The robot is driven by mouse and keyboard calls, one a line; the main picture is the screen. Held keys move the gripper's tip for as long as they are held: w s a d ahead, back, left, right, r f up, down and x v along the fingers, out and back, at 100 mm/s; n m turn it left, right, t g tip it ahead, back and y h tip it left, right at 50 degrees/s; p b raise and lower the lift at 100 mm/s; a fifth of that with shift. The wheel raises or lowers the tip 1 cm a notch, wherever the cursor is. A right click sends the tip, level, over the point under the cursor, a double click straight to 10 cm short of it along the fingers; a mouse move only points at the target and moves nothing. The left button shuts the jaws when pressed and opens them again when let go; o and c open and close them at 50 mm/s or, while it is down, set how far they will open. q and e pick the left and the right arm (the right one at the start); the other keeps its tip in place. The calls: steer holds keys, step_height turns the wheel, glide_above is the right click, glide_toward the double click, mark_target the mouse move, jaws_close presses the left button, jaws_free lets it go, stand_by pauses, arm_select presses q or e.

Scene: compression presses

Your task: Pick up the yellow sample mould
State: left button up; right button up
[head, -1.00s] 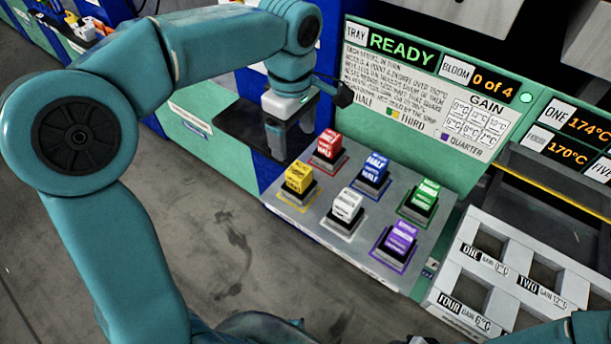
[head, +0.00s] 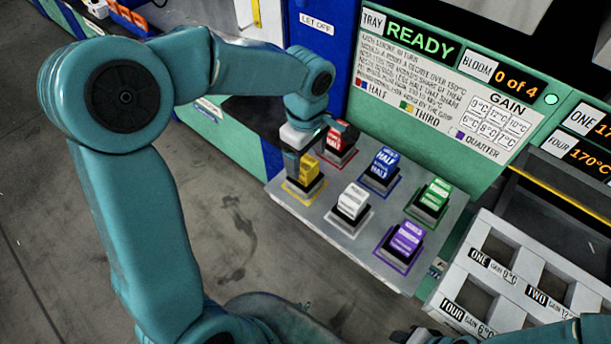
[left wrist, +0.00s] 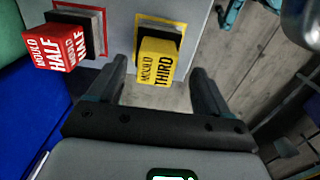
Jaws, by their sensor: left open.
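The yellow mould (head: 308,171) stands upright on its stand inside a yellow outline at the near left corner of the grey tray (head: 335,222). In the left wrist view the yellow mould (left wrist: 156,60), lettered "MOULD THIRD", lies ahead, between the lines of the two fingers. My left gripper (head: 297,172) is open and empty, beside and partly in front of the yellow mould in the head view. In the left wrist view the open fingers (left wrist: 157,84) point at it. Contact cannot be told. My right gripper is not clearly seen.
A red mould (head: 338,136) stands close behind the yellow one; it also shows in the left wrist view (left wrist: 56,48). White (head: 352,200), blue (head: 382,166), green (head: 433,195) and purple (head: 405,236) moulds share the tray. A white slotted rack (head: 500,275) is at right.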

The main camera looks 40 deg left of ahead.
mark_target(305, 161)
arm_select(q)
steer(key=shift+w+a+f, duration=0.15)
steer(key=shift+f, duration=1.25)
steer(key=shift+w+a+f, duration=0.1)
steer(key=shift+f, duration=1.25)
steer(key=shift+s, duration=0.1)
steer(key=c, duration=0.7)
steer(key=shift+r, duration=0.1)
jaws_close()
